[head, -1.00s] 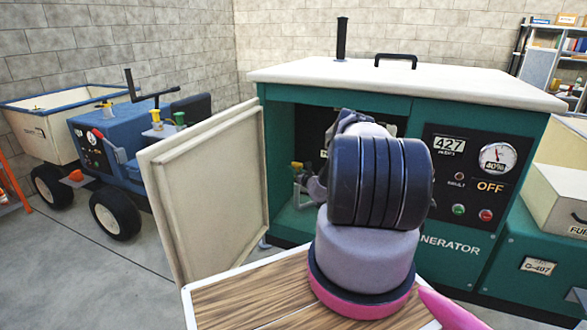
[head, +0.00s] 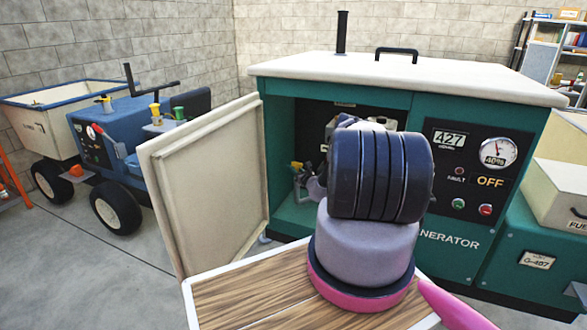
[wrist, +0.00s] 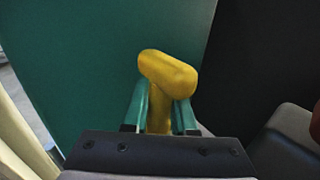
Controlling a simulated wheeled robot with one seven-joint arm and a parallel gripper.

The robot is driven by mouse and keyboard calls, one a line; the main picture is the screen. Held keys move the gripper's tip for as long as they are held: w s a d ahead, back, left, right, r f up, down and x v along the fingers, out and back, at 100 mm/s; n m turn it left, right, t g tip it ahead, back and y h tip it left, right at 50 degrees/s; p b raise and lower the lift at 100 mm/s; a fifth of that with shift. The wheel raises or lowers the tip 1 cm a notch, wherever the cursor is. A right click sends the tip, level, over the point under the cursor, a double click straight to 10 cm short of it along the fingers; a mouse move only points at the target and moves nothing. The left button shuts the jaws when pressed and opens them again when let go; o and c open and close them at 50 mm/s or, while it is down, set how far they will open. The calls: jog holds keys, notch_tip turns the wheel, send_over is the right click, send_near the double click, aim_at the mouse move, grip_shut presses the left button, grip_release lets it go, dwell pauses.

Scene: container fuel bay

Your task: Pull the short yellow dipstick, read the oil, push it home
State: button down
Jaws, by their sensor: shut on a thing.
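The generator (head: 463,235) stands ahead with its bay open on the left. In the wrist view the yellow dipstick handle (wrist: 167,72), a rounded T-shape, sits between the two green fingers of my gripper (wrist: 160,110). The fingers are shut on its stem, just below the crosspiece. In the head view a small yellow spot, the handle (head: 297,166), shows inside the open bay at the left of my arm. My arm covers much of the bay, and the lower end of the dipstick is hidden, so I cannot tell how far it is seated.
The cream door (head: 205,185) stands open to the left of the bay. My arm reaches past it into the opening. A blue tractor (head: 115,130) with yellow and green caps is at the far left. The control panel (head: 470,175) reads 427, 40% and OFF.

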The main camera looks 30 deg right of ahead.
jog(key=c, duration=0.6)
grip_release()
jog(key=shift+c, duration=0.2)
jog(key=shift+s, duration=0.15)
jog(key=s, duration=1)
jog(key=shift+s+d, duration=0.25)
jog(key=shift+d, duration=0.15)
